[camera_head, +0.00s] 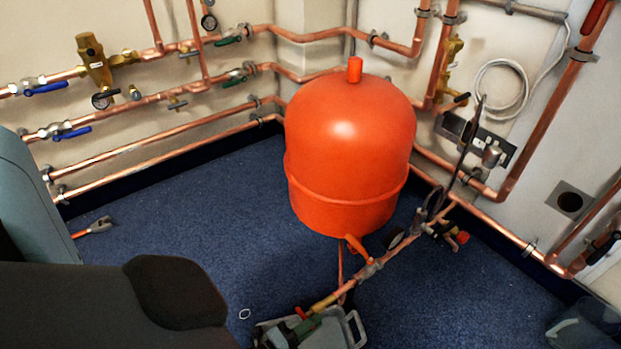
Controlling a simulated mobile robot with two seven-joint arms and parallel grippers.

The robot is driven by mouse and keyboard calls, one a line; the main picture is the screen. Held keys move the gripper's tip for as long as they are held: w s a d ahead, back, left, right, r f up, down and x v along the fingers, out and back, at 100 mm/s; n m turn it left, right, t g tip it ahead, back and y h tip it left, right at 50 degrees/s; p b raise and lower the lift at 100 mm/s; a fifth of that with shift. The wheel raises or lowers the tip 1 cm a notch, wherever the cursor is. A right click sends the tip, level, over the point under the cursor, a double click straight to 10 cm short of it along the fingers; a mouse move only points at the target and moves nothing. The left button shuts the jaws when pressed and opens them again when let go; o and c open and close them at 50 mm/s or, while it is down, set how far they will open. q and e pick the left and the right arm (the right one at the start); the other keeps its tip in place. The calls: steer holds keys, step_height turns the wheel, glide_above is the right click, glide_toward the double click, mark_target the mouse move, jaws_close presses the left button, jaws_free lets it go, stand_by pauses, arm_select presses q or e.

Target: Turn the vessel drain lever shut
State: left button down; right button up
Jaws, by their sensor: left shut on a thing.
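The orange vessel (348,150) stands in the middle, with a short orange outlet at its bottom.
Copper pipes with blue-lever valves (66,131) and green-lever valves (233,81) run along the walls. A branch with a gauge and a red knob (462,237) lies right of the vessel.

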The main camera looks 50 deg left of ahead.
arm_select(q)
steer(key=shift+s+f+m, duration=0.1)
steer(key=shift+f+m, duration=0.1)
steer(key=shift+m, duration=0.5)
steer(key=shift+f+m, duration=0.2)
steer(key=shift+m, duration=0.5)
steer(key=c, duration=1.5)
jaws_free()
steer(key=shift+o, duration=0.2)
steer(key=s+p, duration=0.2)
steer(key=s, duration=0.5)
steer(key=shift+s+a, duration=0.3)
steer(key=shift+s, duration=0.05)
